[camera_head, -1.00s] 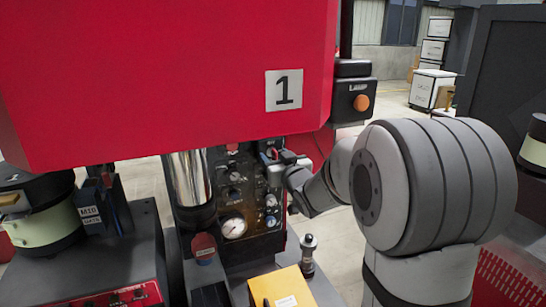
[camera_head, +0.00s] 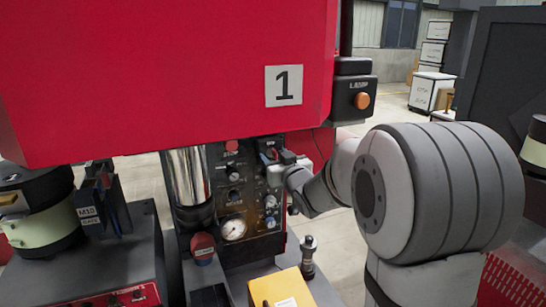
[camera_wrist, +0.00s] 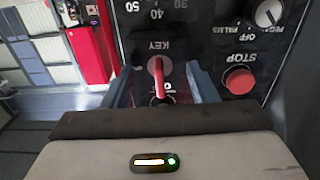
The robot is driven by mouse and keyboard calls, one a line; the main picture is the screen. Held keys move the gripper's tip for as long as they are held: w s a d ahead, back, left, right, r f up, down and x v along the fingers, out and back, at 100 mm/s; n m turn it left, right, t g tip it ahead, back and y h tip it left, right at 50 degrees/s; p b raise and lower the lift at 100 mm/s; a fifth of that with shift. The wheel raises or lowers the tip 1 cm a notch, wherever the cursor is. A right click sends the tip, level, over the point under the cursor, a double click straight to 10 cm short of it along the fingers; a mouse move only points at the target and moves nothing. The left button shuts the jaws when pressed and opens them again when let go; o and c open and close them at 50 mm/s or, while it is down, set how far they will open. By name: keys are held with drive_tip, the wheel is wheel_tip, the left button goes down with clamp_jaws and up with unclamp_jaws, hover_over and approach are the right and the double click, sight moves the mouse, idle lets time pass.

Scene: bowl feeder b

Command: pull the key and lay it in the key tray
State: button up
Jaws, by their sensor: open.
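The key (camera_wrist: 159,78) is a red piece in the lock under the word KEY on the dark control panel (camera_head: 247,200). My gripper (camera_wrist: 163,88) is open, with one finger on either side of the key in the wrist view. I cannot tell whether the fingers touch it. In the head view my gripper (camera_head: 279,158) is at the panel's upper right, and the key is hidden there. I cannot make out which thing is the key tray; a yellow box (camera_head: 283,288) stands below the panel.
A red stop button (camera_wrist: 239,80) and a rotary knob (camera_wrist: 268,12) sit close to my gripper. A gauge (camera_head: 233,228) is lower on the panel. A large red housing (camera_head: 165,80) overhangs it. A small upright post (camera_head: 308,256) stands beside the yellow box.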

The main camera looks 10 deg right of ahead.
sight(277, 158)
drive_tip(key=shift+c, duration=0.2)
clamp_jaws()
idle(0.5)
drive_tip(key=shift+s, duration=0.1)
drive_tip(key=shift+s+d+b, duration=0.2)
drive_tip(key=shift+s, duration=0.75)
drive_tip(key=shift+s+d+b, duration=0.2)
drive_tip(key=shift+s+b, duration=0.05)
drive_tip(key=shift+s, duration=0.7)
drive_tip(key=shift+s+d+b, duration=0.2)
drive_tip(key=shift+s, duration=0.75)
